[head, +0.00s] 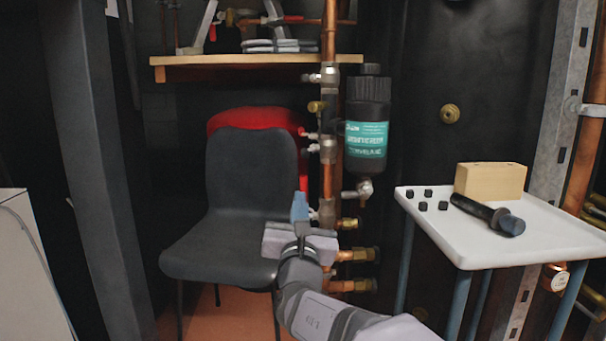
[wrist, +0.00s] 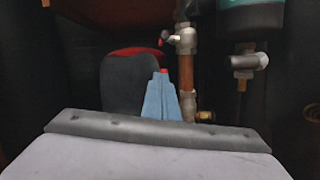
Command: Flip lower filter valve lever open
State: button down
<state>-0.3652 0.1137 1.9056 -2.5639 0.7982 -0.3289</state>
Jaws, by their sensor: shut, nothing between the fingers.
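The filter is a black canister with a teal label (head: 367,135), beside a vertical copper pipe (head: 327,180). A metal elbow (head: 358,190) is below it and also shows in the wrist view (wrist: 248,62). The lower valve (head: 325,213) is on the pipe, just right of my fingertips; its lever is too small to read. In the wrist view, a valve body (wrist: 185,40) with a red-tipped part on its left sits above my fingers. My gripper (head: 299,207) has its blue fingers together and empty, pointing up in the head view. The fingers also show in the wrist view (wrist: 160,97), with a small red bit behind their tips.
A dark chair (head: 250,200) stands behind and left of my gripper, before a red tank (head: 240,118). Copper stubs (head: 355,255) stick out low on the pipe. A white table (head: 570,235) at right holds a wooden block (head: 490,180), a black tool (head: 487,213) and several black cubes.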

jog(key=w+d+r+b, duration=0.1)
jog(key=w+r, duration=0.4)
jog(key=w, duration=0.1)
jog(key=shift+r, duration=0.25)
jog(key=shift+r, duration=0.1)
dwell(0.5)
jog(key=shift+r+g+p, duration=0.2)
jog(key=shift+g+p, duration=0.1)
jog(key=shift+p, duration=0.7)
